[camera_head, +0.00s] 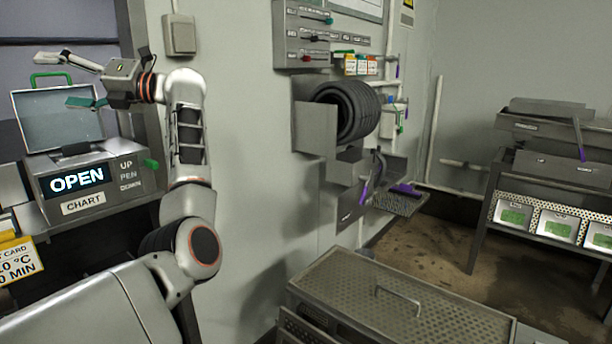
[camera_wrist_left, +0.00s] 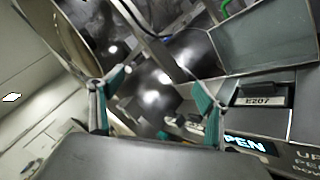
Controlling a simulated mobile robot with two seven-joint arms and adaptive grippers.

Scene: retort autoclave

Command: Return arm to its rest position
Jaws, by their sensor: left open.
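My left arm comes in from the lower left of the head view and bends up in front of the wall. My left gripper (camera_head: 72,80) is open and points left, close to the chart box (camera_head: 90,182) with its green-handled lid (camera_head: 62,115). In the left wrist view the gripper (camera_wrist_left: 160,98) shows its two teal-padded fingers wide apart with nothing between them. The chart box's lit sign also shows in the left wrist view (camera_wrist_left: 246,145). My right gripper is not in view.
A perforated metal cover (camera_head: 400,305) with a handle is at the front. A hose reel (camera_head: 348,110) and a control panel (camera_head: 315,35) are on the wall. A steel rack (camera_head: 555,180) stands at the right.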

